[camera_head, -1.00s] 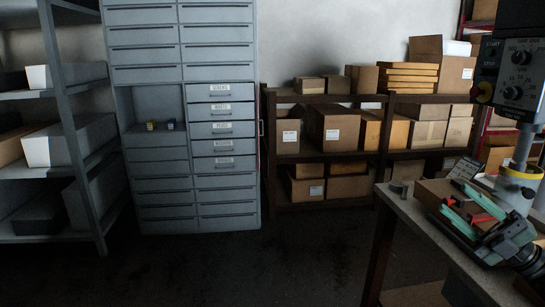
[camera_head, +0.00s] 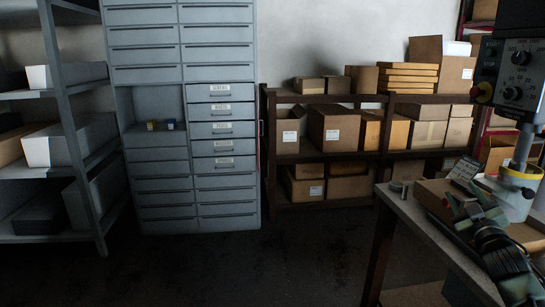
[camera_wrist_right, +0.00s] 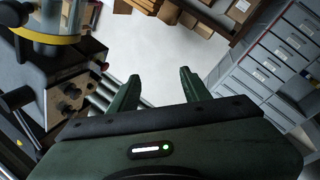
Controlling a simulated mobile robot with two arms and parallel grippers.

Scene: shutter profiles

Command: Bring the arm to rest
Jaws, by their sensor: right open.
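My right gripper (camera_head: 467,197) is at the right of the head view, over the near bench. Its green fingers point up, towards the wall side. In the right wrist view the two fingers (camera_wrist_right: 160,78) stand apart with only pale wall and floor seen between them, so it is open and empty. My left gripper is in neither view.
The bench (camera_head: 425,222) carries a brown box, a small grey cylinder (camera_head: 398,189) and a machine with a control box (camera_head: 510,75), close to my right gripper. Grey drawer cabinet (camera_head: 190,190), grey shelves (camera_head: 75,130) and a rack of cartons (camera_head: 330,125) stand behind clear floor.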

